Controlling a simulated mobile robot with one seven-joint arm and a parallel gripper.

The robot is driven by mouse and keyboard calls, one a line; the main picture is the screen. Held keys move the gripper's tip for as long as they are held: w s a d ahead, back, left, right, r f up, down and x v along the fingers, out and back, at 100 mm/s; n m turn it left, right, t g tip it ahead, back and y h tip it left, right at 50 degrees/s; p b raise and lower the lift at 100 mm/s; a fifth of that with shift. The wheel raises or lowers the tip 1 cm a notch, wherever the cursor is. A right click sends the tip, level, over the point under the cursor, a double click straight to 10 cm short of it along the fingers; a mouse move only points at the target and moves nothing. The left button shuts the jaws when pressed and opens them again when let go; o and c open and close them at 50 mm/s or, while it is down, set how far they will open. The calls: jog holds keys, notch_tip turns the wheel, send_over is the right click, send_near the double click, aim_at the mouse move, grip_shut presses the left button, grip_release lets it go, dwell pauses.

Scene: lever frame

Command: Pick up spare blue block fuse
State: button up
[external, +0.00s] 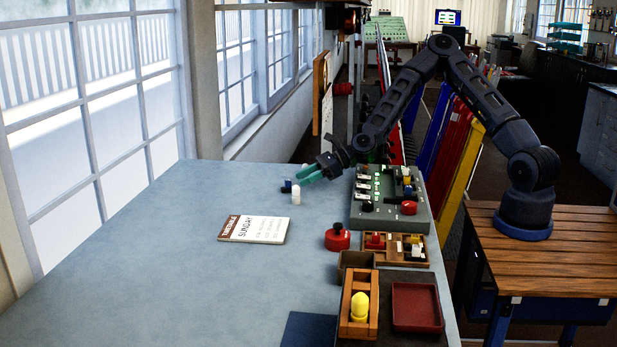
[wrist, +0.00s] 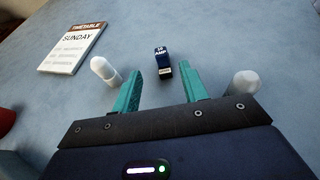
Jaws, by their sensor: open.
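The blue block fuse (wrist: 161,56) stands on the blue-grey tabletop in the wrist view, dark blue with white lettering and a pale lower band. It lies just beyond the fingertips, roughly centred between them and apart from both. In the external view the blue fuse (external: 286,187) sits just left of the fingertips.
White round-topped pegs flank the fingers, one on the left (wrist: 106,72) and one on the right (wrist: 244,84). A timetable card (external: 254,229) lies nearby. A grey control panel (external: 390,207), red knob (external: 338,239) and wooden fuse tray (external: 382,256) stand to the right. The table's left is clear.

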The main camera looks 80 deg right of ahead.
aim_at(290, 180)
jog(key=shift+r+x, duration=0.2)
jog(key=shift+x, duration=2.5)
jog(key=shift+w+d, duration=0.15)
jog(key=shift+d, duration=0.05)
jog(key=shift+c, duration=0.4)
grip_shut()
